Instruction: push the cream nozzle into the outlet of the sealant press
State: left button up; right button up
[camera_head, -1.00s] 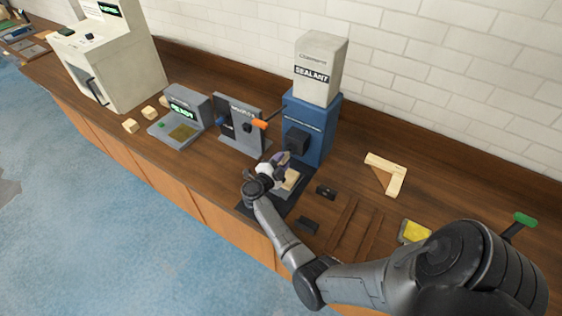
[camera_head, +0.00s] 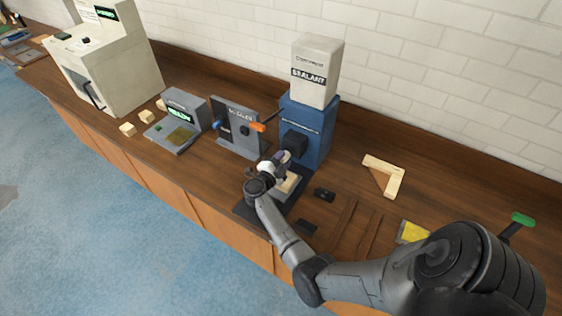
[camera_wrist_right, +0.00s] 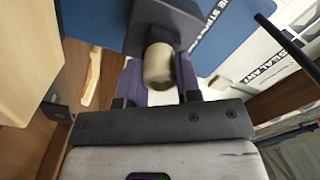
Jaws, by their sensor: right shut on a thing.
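The sealant press is a blue housing (camera_head: 318,125) with a white box labelled SEALANT (camera_head: 317,72) on top. Its black outlet block (camera_head: 294,144) juts from the front, and shows in the right wrist view (camera_wrist_right: 168,22). My right gripper (camera_head: 284,159) is just in front of and below this block. In the right wrist view its purple fingers (camera_wrist_right: 158,75) are shut on the short, round cream nozzle (camera_wrist_right: 158,64). The nozzle's far end is at the black block; I cannot tell whether it touches or enters it. My left gripper is not in view.
A pale wooden block (camera_head: 289,183) lies on the press base below the gripper. A grey stand with an orange-tipped lever (camera_head: 238,128) is close left. A wooden corner frame (camera_head: 387,175) lies right. A small black part (camera_head: 324,194) sits nearby.

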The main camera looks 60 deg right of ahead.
jog(key=shift+d, duration=0.25)
jog(key=o, duration=1.1)
jog(key=shift+a, duration=0.5)
jog(key=shift+w+a+p, duration=0.15)
jog(key=shift+a+p, duration=0.4)
jog(key=shift+a, duration=2.65)
jog(key=shift+w+a+p, duration=0.1)
jog(key=shift+a+p, duration=0.4)
jog(key=shift+a, duration=2.7)
